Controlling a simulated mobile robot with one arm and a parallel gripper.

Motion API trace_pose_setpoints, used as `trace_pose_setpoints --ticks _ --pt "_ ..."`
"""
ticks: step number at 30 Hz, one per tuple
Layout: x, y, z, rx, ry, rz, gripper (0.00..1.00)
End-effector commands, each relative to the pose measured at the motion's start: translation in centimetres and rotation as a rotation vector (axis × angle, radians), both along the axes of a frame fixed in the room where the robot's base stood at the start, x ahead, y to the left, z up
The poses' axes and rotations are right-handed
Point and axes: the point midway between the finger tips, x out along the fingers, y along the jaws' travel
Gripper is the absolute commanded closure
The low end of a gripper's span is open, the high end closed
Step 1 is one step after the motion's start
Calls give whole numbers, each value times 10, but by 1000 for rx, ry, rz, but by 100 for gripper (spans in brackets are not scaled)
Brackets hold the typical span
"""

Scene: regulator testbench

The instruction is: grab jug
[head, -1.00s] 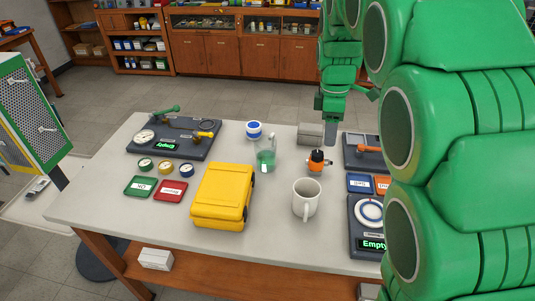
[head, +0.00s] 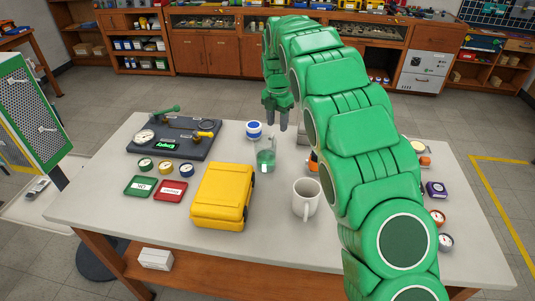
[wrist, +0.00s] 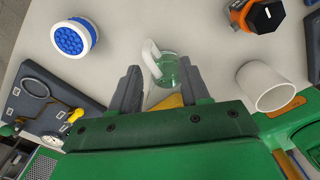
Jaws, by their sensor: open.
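The jug is a translucent green vessel (head: 265,160) standing upright on the table, behind the yellow case. In the wrist view the jug (wrist: 172,70) shows a white handle and lies ahead of the gap between my fingertips. My gripper (head: 277,126) is open and empty, pointing down above and close to the jug in the head view. The wrist view also shows its two dark fingers (wrist: 158,68) spread apart, with the handle nearer the left finger. I see no contact with the jug.
A white mug (head: 304,200) stands to the right front of the jug, and a blue-and-white container (head: 253,130) behind it. The yellow case (head: 221,195) is in front. An orange-and-black item (wrist: 262,14) is near. My arm hides part of the table's right side.

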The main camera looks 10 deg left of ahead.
Motion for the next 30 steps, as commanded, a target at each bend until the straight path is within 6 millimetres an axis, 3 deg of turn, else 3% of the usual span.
trace_pose_setpoints --ticks 9,23,30 --pt "12 22 -18 13 0 136 54" --pt "11 19 -50 13 0 136 54" --pt "9 13 -81 12 4 137 54"
